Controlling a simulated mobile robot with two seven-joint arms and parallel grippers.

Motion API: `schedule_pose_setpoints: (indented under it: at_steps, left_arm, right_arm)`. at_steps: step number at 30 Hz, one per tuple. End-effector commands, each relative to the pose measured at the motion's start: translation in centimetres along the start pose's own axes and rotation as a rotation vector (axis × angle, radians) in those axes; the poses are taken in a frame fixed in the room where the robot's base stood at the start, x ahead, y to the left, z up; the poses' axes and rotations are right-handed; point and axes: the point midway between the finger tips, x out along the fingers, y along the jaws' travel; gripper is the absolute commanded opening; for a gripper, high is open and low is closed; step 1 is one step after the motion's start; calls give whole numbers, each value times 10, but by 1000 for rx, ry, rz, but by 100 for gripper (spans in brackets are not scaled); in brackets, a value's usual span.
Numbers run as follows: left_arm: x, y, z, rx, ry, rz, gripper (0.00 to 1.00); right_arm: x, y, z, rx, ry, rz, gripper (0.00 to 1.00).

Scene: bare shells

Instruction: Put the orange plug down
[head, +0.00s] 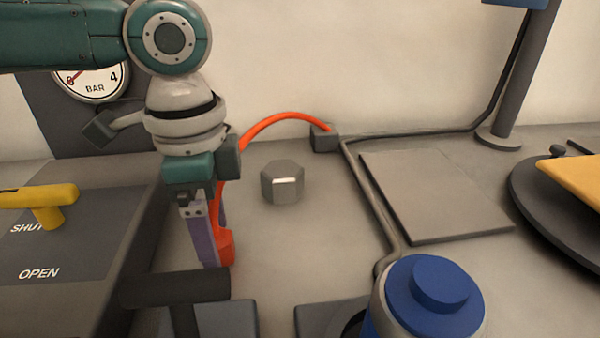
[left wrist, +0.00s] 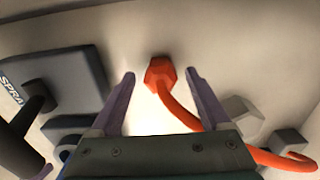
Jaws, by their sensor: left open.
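The orange plug (head: 226,248) is at the lower end of an orange cord (head: 280,116) that arcs from a small grey box at the back. It appears to rest on the grey worktop. My left gripper (head: 212,264) points down at the plug, and its purple fingers partly hide it. In the left wrist view the plug (left wrist: 158,72) lies between the spread fingertips of my left gripper (left wrist: 160,76), with a gap on each side. The gripper is open and not clamped on it. My right gripper is not in view.
A grey hexagonal block (head: 282,184) stands right of the plug. A dark T-handle (head: 175,288) is close in front. A yellow-handled valve panel (head: 80,245) is at left, a blue-capped cylinder (head: 430,290) at front right. Bare worktop lies between.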

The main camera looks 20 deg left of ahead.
Motion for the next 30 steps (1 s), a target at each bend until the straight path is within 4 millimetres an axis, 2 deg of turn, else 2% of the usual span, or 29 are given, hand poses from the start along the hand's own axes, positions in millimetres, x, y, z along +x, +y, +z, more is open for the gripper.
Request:
schedule_pose_setpoints:
  at_steps: [9, 15, 21, 30]
  left_arm:
    - [-74, -1, 0, -1, 2, -4, 81]
    - [-109, -1, 0, -1, 2, -2, 81]
    - [-121, -1, 0, -2, 0, -1, 81]
    - [-122, 0, 0, -2, 0, 0, 81]
  right_arm:
    - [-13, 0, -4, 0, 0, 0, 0]
    - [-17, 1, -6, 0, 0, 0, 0]
    - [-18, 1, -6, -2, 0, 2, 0]
    - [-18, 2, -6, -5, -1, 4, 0]
